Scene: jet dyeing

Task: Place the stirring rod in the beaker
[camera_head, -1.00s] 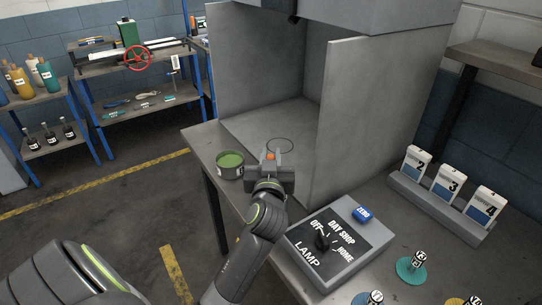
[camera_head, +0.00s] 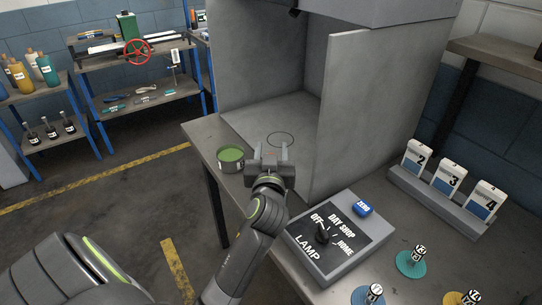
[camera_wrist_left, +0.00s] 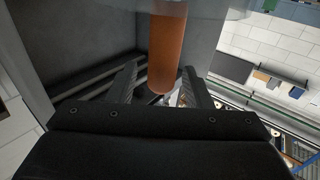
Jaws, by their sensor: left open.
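My left gripper (camera_head: 271,152) is open over the table at the mouth of the grey booth, right of a green-filled cup. In the left wrist view the spread fingers of this gripper (camera_wrist_left: 165,88) have a smooth orange-brown cylinder (camera_wrist_left: 167,45) between or beyond them. It may be the stirring rod; I cannot tell for certain, and its upper end runs toward the top edge. A pale translucent band (camera_wrist_left: 210,9) crosses the top there, possibly glass of the beaker. In the head view neither rod nor beaker can be made out. My right gripper does not show.
The green-filled cup (camera_head: 230,158) stands at the table's left edge. The booth's right panel (camera_head: 342,110) rises close beside my left gripper. A lamp switch box (camera_head: 335,242), a blue ZERO block (camera_head: 363,209) and a rack of numbered cards (camera_head: 438,200) lie to the right.

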